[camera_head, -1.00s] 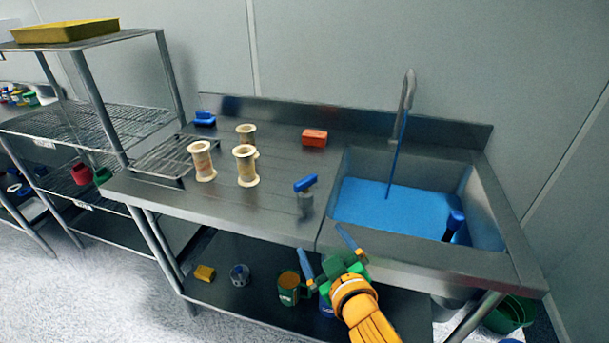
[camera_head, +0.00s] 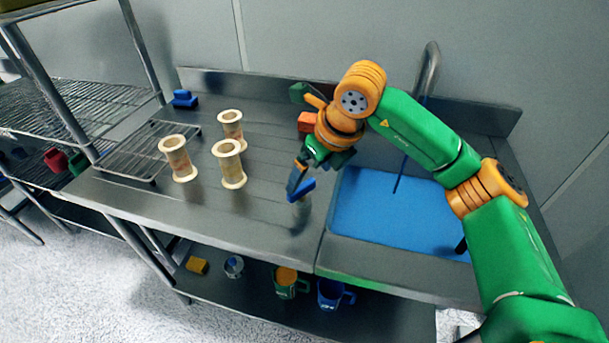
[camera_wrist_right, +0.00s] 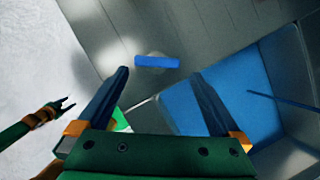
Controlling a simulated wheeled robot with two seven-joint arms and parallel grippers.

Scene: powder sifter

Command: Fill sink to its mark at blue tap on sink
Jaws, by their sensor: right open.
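The sink (camera_head: 350,250) holds blue water (camera_head: 385,215), and a thin blue stream (camera_head: 401,172) runs into it from the grey spout (camera_head: 430,70). I cannot make out the fill mark. The blue tap handle (camera_head: 301,190) stands on the counter left of the sink; it also shows in the wrist view (camera_wrist_right: 157,62). My right gripper (camera_head: 303,180) is open at the handle. In the wrist view its fingers (camera_wrist_right: 160,75) lie either side of the handle, with gaps between. My left gripper (camera_wrist_right: 68,102) shows small at the wrist view's left edge, its fingers apart.
Several cream spools (camera_head: 228,163) stand on the counter (camera_head: 130,205). A red block (camera_head: 306,122) lies behind my right gripper, a blue one (camera_head: 184,98) at the back left. A wire rack (camera_head: 145,150) is at left. Mugs (camera_head: 288,283) stand on the lower shelf. My right arm covers the sink's right side.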

